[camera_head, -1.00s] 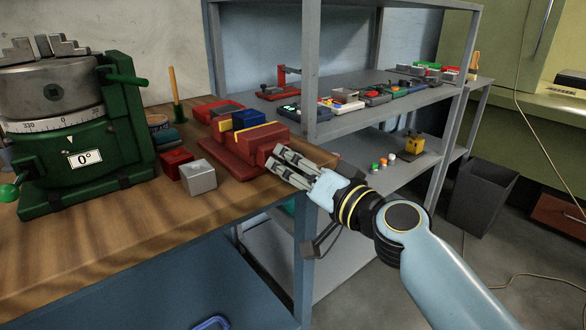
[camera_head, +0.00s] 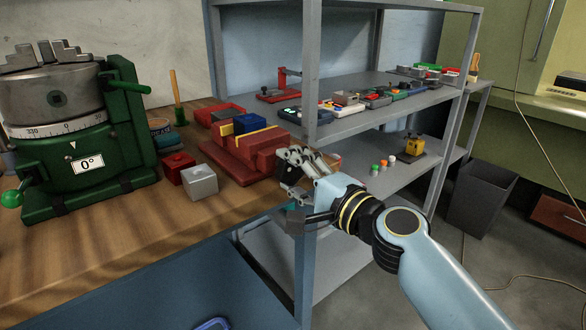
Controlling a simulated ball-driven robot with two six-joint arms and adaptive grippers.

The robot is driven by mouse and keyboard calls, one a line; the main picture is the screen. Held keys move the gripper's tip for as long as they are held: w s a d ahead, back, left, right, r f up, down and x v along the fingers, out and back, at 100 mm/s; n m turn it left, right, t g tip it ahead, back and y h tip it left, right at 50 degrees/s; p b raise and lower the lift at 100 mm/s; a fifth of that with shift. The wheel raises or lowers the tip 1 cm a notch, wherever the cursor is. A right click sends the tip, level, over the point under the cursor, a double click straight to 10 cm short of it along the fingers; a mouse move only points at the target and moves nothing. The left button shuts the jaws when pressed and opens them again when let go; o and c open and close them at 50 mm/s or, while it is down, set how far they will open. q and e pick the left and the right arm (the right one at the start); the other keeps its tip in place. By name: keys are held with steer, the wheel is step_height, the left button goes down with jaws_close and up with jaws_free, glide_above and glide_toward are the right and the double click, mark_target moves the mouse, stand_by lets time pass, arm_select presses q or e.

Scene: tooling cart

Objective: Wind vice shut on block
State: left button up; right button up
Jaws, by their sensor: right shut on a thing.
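The red vice (camera_head: 232,159) lies near the bench's right edge, with yellow strips along its jaws. A blue block (camera_head: 250,123) sits between the jaws; I cannot tell whether both jaws touch it. My right gripper (camera_head: 287,168) is at the vice's right end, shut on the vice handle, which its fingers mostly hide. My left gripper is not in view.
A silver block (camera_head: 199,182) and a red block (camera_head: 177,167) stand left of the vice. A green rotary table (camera_head: 72,150) fills the bench's left. A grey shelf post (camera_head: 309,75) rises close behind my right gripper. The front bench top is clear.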

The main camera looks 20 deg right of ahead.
steer(key=m+p, duration=0.1)
steer(key=m, duration=0.4)
steer(key=shift+s+f+m, duration=0.1)
steer(key=shift+f+m, duration=0.05)
steer(key=shift+m, duration=0.15)
steer(key=shift+f+m+p, duration=0.1)
steer(key=shift+m+p, duration=0.55)
steer(key=shift+m, duration=1.25)
steer(key=o, duration=0.9)
steer(key=shift+s, duration=0.1)
steer(key=shift+c, duration=0.2)
steer(key=o, duration=0.3)
steer(key=shift+d, duration=0.1)
